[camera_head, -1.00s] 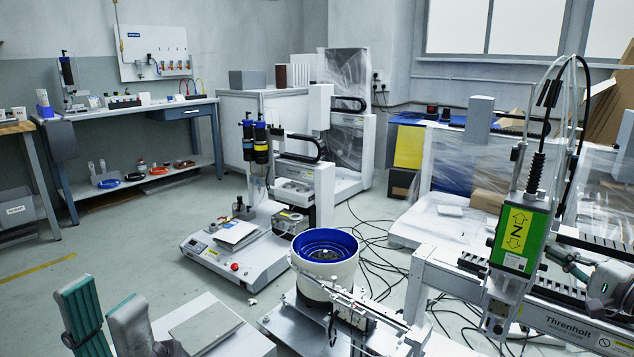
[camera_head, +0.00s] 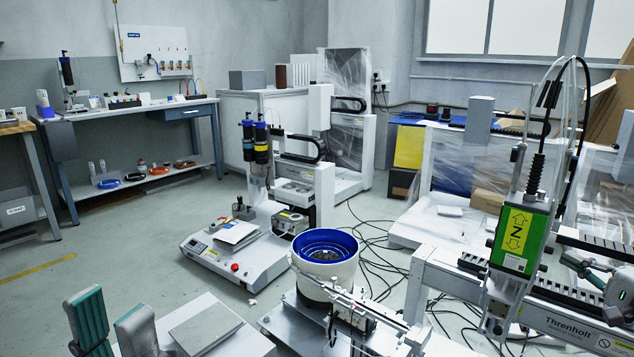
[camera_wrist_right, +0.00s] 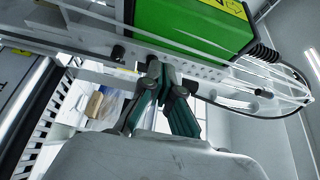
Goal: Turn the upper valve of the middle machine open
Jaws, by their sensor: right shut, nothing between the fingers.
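I cannot make out any valve clearly enough to name it as the upper valve. A bench machine (camera_head: 235,250) with two blue-and-black cylinders (camera_head: 255,140) stands near the middle of the head view. The gantry screwdriver unit (camera_head: 519,237) with a green cover is at the right; the green cover (camera_wrist_right: 190,28) also shows in the right wrist view. My left gripper (camera_head: 113,310) is open and empty at the bottom left, its two teal-padded fingers apart. My right gripper (camera_head: 578,262) is shut and empty beside the gantry; its fingers (camera_wrist_right: 160,80) show just below the green unit in the wrist view.
A blue-lined bowl feeder (camera_head: 309,277) stands between my arms. The gantry rail (camera_head: 560,300) lies near my right gripper. A workbench (camera_head: 130,108) and a wall panel (camera_head: 153,52) are at the back left. Cables (camera_head: 375,260) lie on the floor; the left floor (camera_head: 110,235) is clear.

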